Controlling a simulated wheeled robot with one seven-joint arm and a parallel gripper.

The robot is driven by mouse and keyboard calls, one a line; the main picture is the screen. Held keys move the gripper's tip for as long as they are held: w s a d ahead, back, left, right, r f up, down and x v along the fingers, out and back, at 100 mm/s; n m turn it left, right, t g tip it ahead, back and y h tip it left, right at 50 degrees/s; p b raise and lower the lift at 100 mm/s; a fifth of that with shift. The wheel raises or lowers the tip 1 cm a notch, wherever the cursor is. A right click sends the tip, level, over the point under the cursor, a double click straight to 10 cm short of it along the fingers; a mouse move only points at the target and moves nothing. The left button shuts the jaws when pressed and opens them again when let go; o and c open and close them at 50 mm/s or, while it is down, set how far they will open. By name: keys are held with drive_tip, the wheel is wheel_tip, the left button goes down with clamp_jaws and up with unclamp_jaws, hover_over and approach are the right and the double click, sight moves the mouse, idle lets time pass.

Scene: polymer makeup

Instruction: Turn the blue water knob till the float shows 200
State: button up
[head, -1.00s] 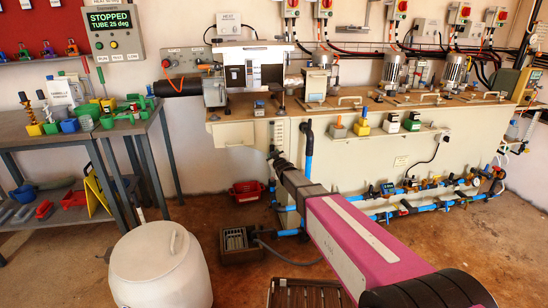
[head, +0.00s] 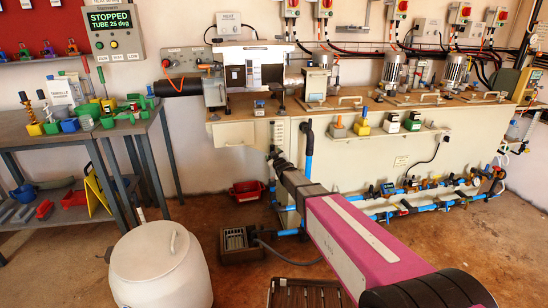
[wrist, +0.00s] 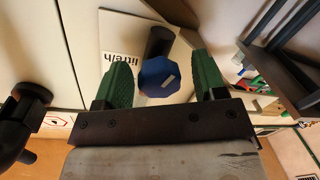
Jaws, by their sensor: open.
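The blue water knob (wrist: 158,77), many-sided with a pale mark on its face, shows in the wrist view. My gripper (wrist: 161,66) is open, with one green finger on each side of the knob. Gaps show between the knob and both fingers, so it is not clamped. In the head view my gripper (head: 275,156) is at the left end of the machine's front panel, below a narrow white scale strip (head: 279,132). The knob is not clear there. A panel marked "litre/h" (wrist: 121,70) lies behind the knob. The float and its reading cannot be made out.
A black and blue pipe (head: 308,143) runs close to the right of my gripper. A white barrel (head: 160,268) and a grey workbench (head: 95,140) stand to the left. A red tub (head: 246,191) is on the floor.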

drive_tip(key=shift+s, duration=0.1)
drive_tip(key=v, duration=1)
drive_tip(key=shift+s, duration=0.35)
drive_tip(key=shift+d, duration=0.1)
drive_tip(key=s+d+f+m+g+h, duration=0.35)
drive_tip(key=s+d, duration=0.25)
drive_tip(key=d, duration=0.2)
drive_tip(key=s+d+f+m+g+h, duration=0.3)
drive_tip(key=s+d+f+g, duration=0.15)
drive_tip(key=d, duration=0.45)
drive_tip(key=s+d+m+g, duration=0.1)
drive_tip(key=s+d+g, duration=0.2)
drive_tip(key=s, duration=0.6)
drive_tip(key=s+d+f+m+g, duration=0.1)
drive_tip(key=s+d+g, duration=0.3)
drive_tip(key=s, duration=0.5)
drive_tip(key=shift+s+m+g, duration=0.4)
drive_tip(key=shift+m+g, duration=0.05)
drive_tip(key=shift+g, duration=0.15)
